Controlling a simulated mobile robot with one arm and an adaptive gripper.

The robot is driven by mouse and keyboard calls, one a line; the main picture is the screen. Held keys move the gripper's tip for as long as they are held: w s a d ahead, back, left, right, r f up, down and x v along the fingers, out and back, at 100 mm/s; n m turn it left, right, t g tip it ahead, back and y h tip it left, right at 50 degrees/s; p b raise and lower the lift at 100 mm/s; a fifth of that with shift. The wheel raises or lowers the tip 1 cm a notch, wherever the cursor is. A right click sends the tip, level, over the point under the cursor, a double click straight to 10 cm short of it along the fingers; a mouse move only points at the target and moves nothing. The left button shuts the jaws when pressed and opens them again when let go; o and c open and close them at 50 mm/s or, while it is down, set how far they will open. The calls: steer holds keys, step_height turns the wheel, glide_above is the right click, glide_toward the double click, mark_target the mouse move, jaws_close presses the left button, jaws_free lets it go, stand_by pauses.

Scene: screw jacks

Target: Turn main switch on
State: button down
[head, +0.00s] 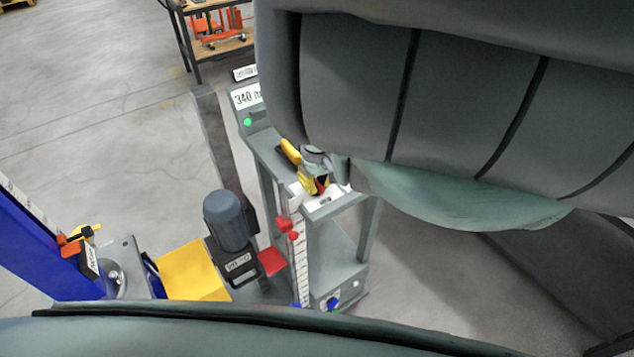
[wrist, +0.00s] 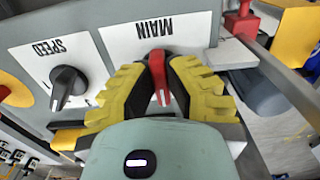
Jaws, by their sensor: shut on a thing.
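The main switch (wrist: 158,78) is a red knob with a white pointer line, on a white plate labelled MAIN, in the wrist view. The label reads upside down in this view. My gripper (wrist: 157,75) has its two yellow ridged fingers on either side of the red knob, shut on it. In the head view my gripper (head: 314,180) is at the top of the grey control stand (head: 262,140), and the knob is mostly hidden there by the fingers and my arm.
A black SPEED knob (wrist: 68,82) sits left of the main switch in the wrist view. In the head view, a grey motor (head: 230,220), a yellow guard (head: 193,270) and a blue column (head: 40,245) stand left of the control stand. Open floor lies at upper left.

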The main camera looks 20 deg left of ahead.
mark_target(317, 183)
steer(key=c, duration=1)
jaws_free()
steer(key=shift+r, duration=4)
